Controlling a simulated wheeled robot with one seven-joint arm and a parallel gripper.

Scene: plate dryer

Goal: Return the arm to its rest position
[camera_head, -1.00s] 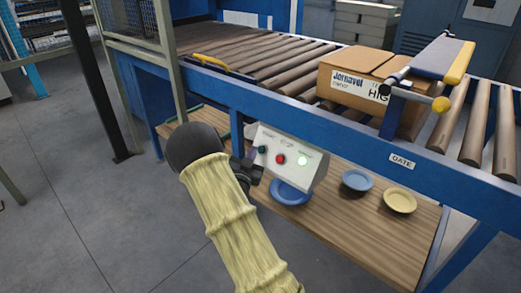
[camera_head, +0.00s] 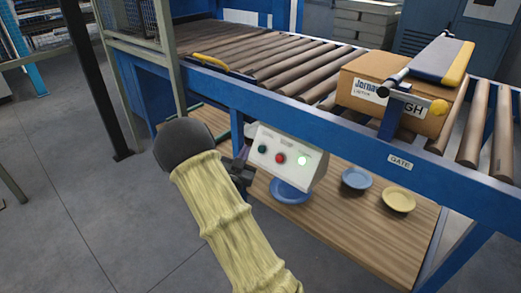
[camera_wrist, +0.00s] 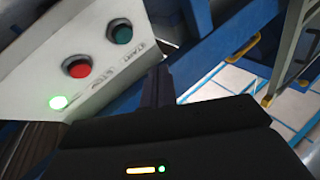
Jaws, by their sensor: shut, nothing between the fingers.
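My gripper (camera_head: 243,174) is at the end of my sleeved arm, just left of the control box (camera_head: 285,157) in the head view. In the wrist view its dark shut fingers (camera_wrist: 158,88) point up beside the control box (camera_wrist: 40,35), with nothing held. A narrow gap seems to lie between them and the panel; I cannot tell whether they touch. The box has a green button (camera_wrist: 119,31), a red button (camera_wrist: 77,65) and a lit green lamp (camera_wrist: 60,102).
A roller conveyor (camera_head: 270,65) with a blue rail runs above a wooden shelf (camera_head: 340,225). A carton (camera_head: 385,85) sits on the rollers at the gate arm (camera_head: 442,58). Blue (camera_head: 357,178) and yellow (camera_head: 398,201) dishes lie on the shelf. Open floor (camera_head: 70,220) is at left.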

